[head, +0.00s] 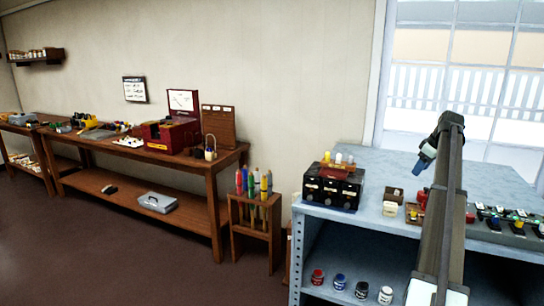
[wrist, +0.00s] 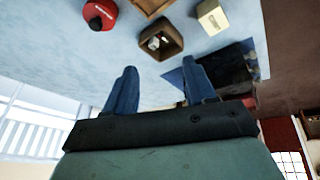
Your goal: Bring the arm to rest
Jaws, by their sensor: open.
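My gripper (head: 424,162) hangs in the air above the grey-blue bench (head: 360,228) in the head view, with its blue fingers pointing down and to the left. In the wrist view my gripper (wrist: 158,80) shows two blue fingers spread apart with nothing between them. No held object shows in either view. My arm rises from the bottom right of the head view and hides part of the bench top.
A black box (head: 333,187) with knobs stands at the bench's left. Levers with coloured tops (head: 508,222) stand at the right. A small wooden box (wrist: 155,42), a cream box (wrist: 212,17) and a red round thing (wrist: 100,14) lie near the gripper. The back bench top looks clear.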

